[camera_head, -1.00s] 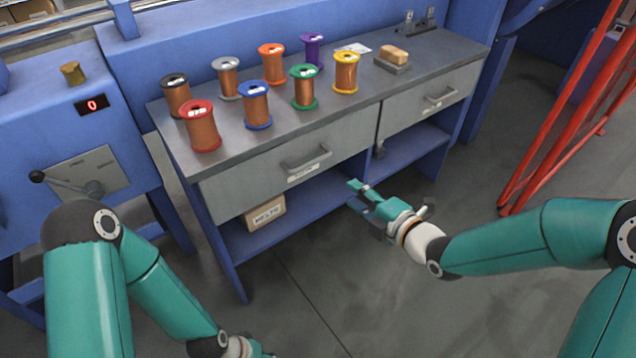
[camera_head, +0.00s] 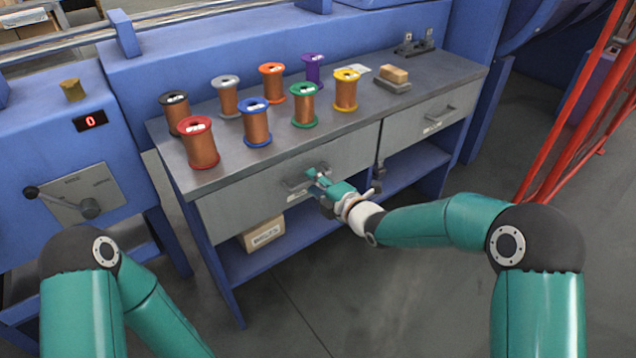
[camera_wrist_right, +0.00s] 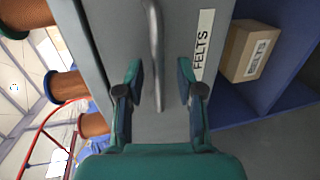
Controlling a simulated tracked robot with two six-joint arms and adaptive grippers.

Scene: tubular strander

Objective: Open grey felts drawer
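The grey felts drawer (camera_head: 244,200) is the left, wider drawer under the bench top, and its front looks shut. Its label (camera_wrist_right: 202,44) reads FELTS in the right wrist view. Its bar handle (camera_head: 294,183) also shows in the right wrist view (camera_wrist_right: 156,50). My right gripper (camera_head: 316,176) is at the handle in the head view. In the right wrist view its fingers (camera_wrist_right: 160,82) are apart, with the handle's end between them; I cannot see contact. My left gripper is out of view; only my left arm shows at the lower left.
Several wire spools (camera_head: 255,123) stand on the bench top (camera_head: 350,125) above the drawer. A second grey drawer (camera_head: 425,117) is on the right. A cardboard box (camera_head: 262,234) sits on the blue shelf (camera_head: 290,246) below. Red bars (camera_head: 570,115) stand at the right.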

